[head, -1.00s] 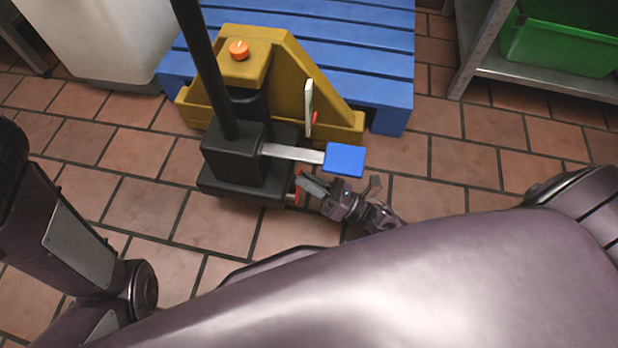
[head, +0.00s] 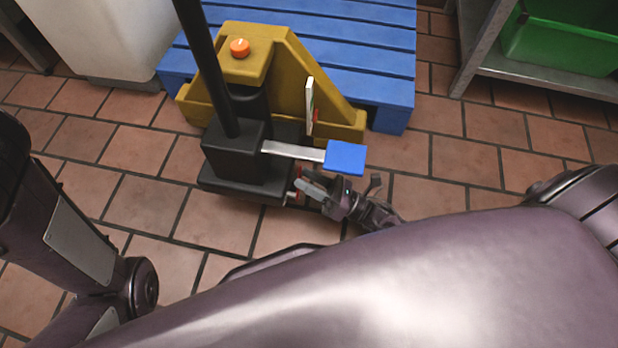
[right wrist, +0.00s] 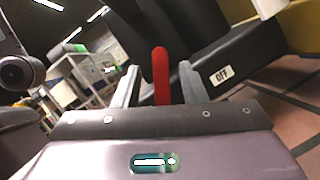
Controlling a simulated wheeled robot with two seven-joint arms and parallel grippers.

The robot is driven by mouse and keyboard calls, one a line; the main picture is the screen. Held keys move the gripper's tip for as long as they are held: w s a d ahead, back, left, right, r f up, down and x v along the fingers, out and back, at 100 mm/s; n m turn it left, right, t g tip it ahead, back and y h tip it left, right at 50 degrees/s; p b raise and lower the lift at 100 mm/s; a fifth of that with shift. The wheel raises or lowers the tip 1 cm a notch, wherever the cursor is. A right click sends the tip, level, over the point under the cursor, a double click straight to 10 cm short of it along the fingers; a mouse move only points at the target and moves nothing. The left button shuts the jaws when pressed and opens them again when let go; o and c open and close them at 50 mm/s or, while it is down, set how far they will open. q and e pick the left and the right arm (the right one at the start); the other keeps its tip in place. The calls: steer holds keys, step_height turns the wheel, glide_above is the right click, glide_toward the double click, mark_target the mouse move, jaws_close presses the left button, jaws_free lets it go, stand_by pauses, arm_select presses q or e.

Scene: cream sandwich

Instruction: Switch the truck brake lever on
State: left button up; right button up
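The red brake lever (right wrist: 161,76) stands up between the two fingers of my right gripper (right wrist: 159,88) in the right wrist view. The fingers are apart, with a gap on each side of the lever. A white "OFF" label (right wrist: 222,74) is on the black truck base to the right. In the head view my right gripper (head: 308,188) is low beside the black base (head: 235,165) of the pallet truck, below its blue pedal (head: 345,157). There the lever is mostly hidden by the gripper. My left arm shows at the left, but its gripper does not.
The yellow truck frame (head: 285,85) with an orange knob (head: 239,48) stands before a blue pallet (head: 385,60). The blue pedal is close above my right gripper. A metal shelf with a green crate (head: 560,45) is at the upper right. Tiled floor around is clear.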

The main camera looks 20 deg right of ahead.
steer(key=p+v, duration=0.2)
steer(key=v, duration=0.5)
steer(key=shift+s+d, duration=0.3)
steer(key=shift+f, duration=0.1)
